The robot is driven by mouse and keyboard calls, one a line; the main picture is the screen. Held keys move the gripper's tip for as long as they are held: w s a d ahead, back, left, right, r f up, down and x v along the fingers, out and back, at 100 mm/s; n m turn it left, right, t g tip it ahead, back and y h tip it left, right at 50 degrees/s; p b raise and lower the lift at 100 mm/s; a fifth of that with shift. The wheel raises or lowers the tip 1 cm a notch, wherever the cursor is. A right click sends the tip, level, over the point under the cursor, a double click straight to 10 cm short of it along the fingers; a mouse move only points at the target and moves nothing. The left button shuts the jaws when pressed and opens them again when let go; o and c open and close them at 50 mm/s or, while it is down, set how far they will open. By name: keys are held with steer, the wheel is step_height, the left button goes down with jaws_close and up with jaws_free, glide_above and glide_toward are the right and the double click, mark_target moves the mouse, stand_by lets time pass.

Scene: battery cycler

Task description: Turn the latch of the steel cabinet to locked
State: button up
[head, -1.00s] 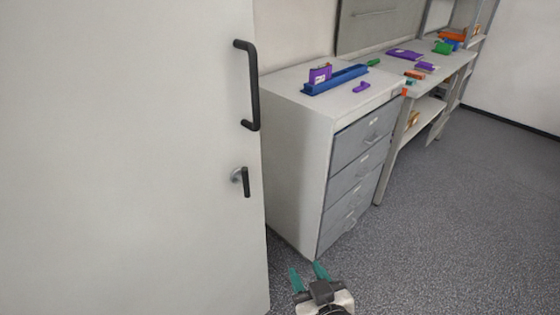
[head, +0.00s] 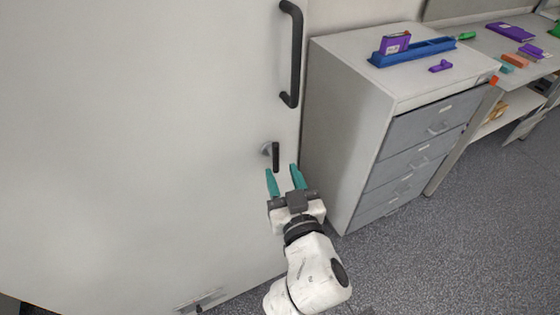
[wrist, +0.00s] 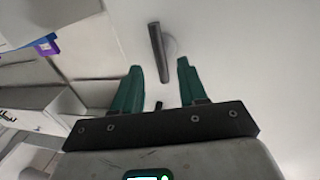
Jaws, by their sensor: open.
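The steel cabinet (head: 140,130) is a large pale grey door face filling the left of the head view. Its latch (head: 276,156) is a short dark lever on a round light base near the door's right edge, pointing straight down. In the wrist view the latch (wrist: 158,52) lies ahead of the fingertips, slightly tilted. My gripper (head: 281,172) is open and empty, with two teal fingers just below the latch. In the wrist view my gripper (wrist: 160,68) has its fingers either side of the lever's near end. I cannot tell whether they touch it.
A long black door handle (head: 293,55) is above the latch. A grey drawer cabinet (head: 350,110) stands to the right, with a blue tray (head: 412,52) and purple pieces on top. A workbench (head: 480,45) is further right. The floor (head: 440,250) at lower right is clear.

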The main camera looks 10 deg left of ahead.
mark_target(277, 161)
steer(key=shift+x, duration=1.8)
steer(key=shift+c, duration=0.3)
jaws_close()
